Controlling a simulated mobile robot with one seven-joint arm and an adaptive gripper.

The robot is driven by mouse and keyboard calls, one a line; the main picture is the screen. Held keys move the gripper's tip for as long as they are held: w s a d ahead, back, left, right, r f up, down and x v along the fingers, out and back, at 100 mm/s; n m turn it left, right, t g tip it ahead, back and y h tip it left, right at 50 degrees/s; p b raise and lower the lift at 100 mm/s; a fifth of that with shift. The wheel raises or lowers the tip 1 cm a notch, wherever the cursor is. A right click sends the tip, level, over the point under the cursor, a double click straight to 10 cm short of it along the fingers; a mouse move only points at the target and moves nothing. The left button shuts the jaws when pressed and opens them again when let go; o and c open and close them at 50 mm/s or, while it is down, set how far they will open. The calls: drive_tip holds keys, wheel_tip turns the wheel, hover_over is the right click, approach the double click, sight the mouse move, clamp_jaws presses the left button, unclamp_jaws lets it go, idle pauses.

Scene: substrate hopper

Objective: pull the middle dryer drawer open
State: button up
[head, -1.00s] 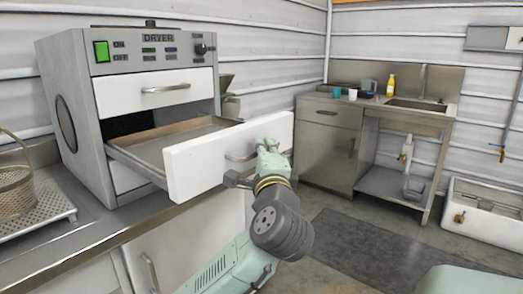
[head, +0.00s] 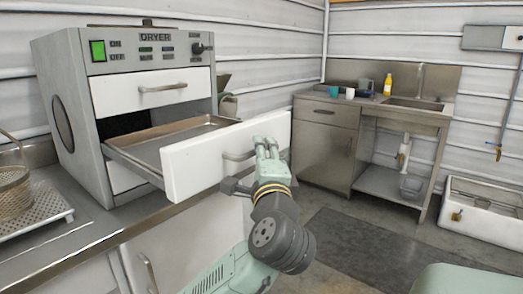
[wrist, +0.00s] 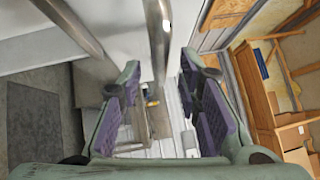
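The grey dryer (head: 73,60) stands on the counter at the left of the head view. Its middle drawer (head: 175,172) is pulled far out, with its metal tray (head: 190,135) showing. The drawer's bar handle (head: 238,156) is on the white front. My gripper (head: 265,146) is at the right end of that handle, in front of the drawer face. In the wrist view my gripper (wrist: 162,105) has its purple-padded fingers wide apart. A metal bar (wrist: 157,45) runs between them with gaps on both sides. The exact contact with the handle is hidden in the head view.
The top drawer (head: 150,93) is closed, and a lower white drawer front is partly hidden. A wire basket (head: 14,188) on a perforated tray (head: 40,215) sits at the left of the counter. A sink unit (head: 400,105) stands at the back right. The floor between is clear.

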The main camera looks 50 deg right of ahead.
drive_tip(key=v, duration=0.5)
drive_tip(key=shift+a, duration=0.1)
idle(0.5)
